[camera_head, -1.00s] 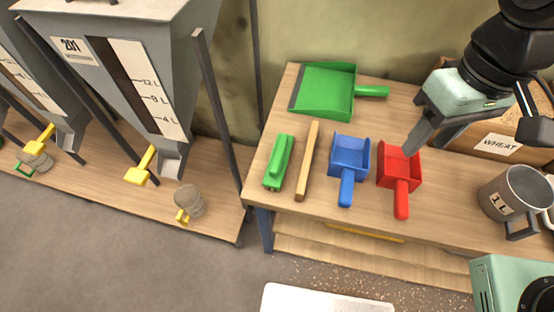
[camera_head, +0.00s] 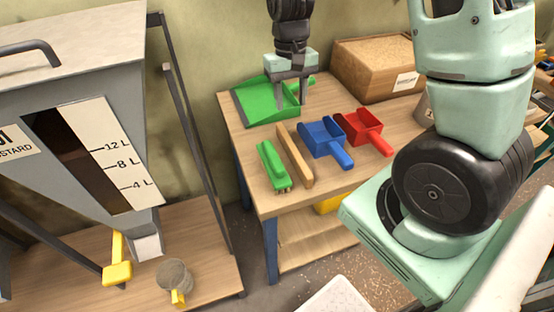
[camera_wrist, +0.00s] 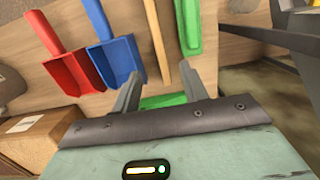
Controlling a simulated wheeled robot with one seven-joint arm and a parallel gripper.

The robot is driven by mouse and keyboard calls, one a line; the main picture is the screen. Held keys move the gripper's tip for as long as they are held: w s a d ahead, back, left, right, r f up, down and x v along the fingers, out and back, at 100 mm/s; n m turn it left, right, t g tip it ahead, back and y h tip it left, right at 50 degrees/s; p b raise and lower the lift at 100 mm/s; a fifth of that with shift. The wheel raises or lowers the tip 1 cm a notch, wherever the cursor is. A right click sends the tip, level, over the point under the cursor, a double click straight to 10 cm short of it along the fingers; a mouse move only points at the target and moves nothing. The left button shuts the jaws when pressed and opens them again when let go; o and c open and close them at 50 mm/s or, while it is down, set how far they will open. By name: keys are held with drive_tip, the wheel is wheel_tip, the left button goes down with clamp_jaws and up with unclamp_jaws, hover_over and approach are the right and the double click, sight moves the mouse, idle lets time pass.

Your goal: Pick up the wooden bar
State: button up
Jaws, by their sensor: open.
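The wooden bar (camera_head: 295,156) is a long, narrow, light brown stick lying flat on the workbench (camera_head: 238,122), between the green brush and the blue scoop. It also shows in the wrist view (camera_wrist: 157,44), ahead of the fingers and between their lines. My gripper (camera_head: 291,103) is open and empty, pointing down above the green dustpan, behind the bar's far end. In the wrist view its two fingers (camera_wrist: 160,82) stand apart with nothing between them, and the bar's end nearest them appears close.
A green brush (camera_head: 271,164) lies left of the bar; a blue scoop (camera_head: 322,136) and red scoop (camera_head: 363,128) lie right. The green dustpan (camera_head: 255,103) is under my gripper. A cardboard box (camera_head: 370,68) stands back right. A grey hopper (camera_head: 75,110) stands left.

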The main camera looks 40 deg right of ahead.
approach(293, 147)
drive_tip(key=f, duration=0.5)
drive_tip(key=shift+s+a+f+p, duration=0.1)
drive_tip(key=shift+s+a+p, duration=0.2)
drive_tip(key=shift+p, duration=0.1)
drive_tip(key=shift+s+d+f+p, duration=0.1)
drive_tip(key=shift+s+f+p, duration=0.1)
drive_tip(key=shift+f, duration=0.7)
drive_tip(key=shift+s+a+f+p, duration=0.1)
drive_tip(key=shift+f+p, duration=0.05)
drive_tip(key=shift+f, duration=0.7)
drive_tip(key=shift+s+d+f+p, duration=0.1)
drive_tip(key=shift+f+p, duration=0.1)
drive_tip(key=shift+f, duration=0.7)
clamp_jaws()
